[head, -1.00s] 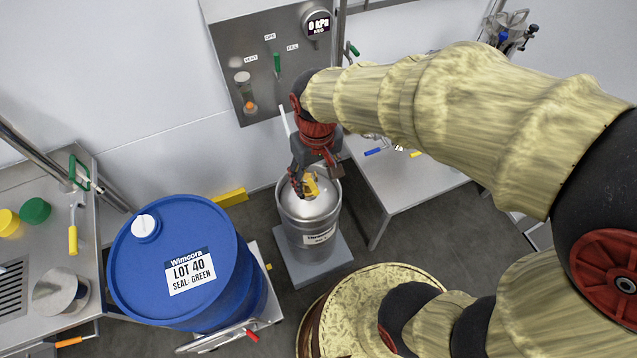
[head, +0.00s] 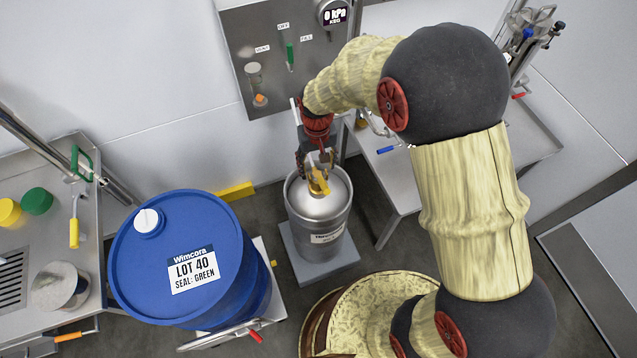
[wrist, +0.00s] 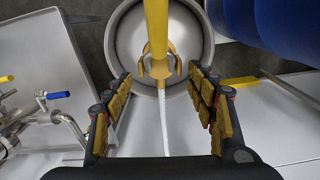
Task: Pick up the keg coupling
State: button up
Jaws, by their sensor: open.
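The keg coupling (head: 318,182) is a yellow fitting with a pronged base and a long yellow bar. It sits on top of the silver keg (head: 318,222). In the wrist view the coupling (wrist: 158,62) is near the top centre, over the middle of the keg's top. My gripper (head: 316,162) is just behind and above the coupling in the head view. In the wrist view my gripper (wrist: 160,85) is open, with one finger on each side of the coupling and a gap on both sides. The fingers partly hide the coupling in the head view.
A white hose (wrist: 164,125) runs back from the coupling between my fingers. A blue drum (head: 190,260) stands left of the keg. A steel table (head: 400,190) with valves stands on the right. A wall panel (head: 280,60) with a gauge rises behind.

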aim_at(318, 174)
jog(key=f, duration=0.1)
jog(key=f+b, duration=0.1)
jog(key=f, duration=0.1)
jog(key=f+b, duration=0.1)
jog(key=shift+s+f, duration=0.25)
jog(key=shift+c, duration=0.9)
grip_shut()
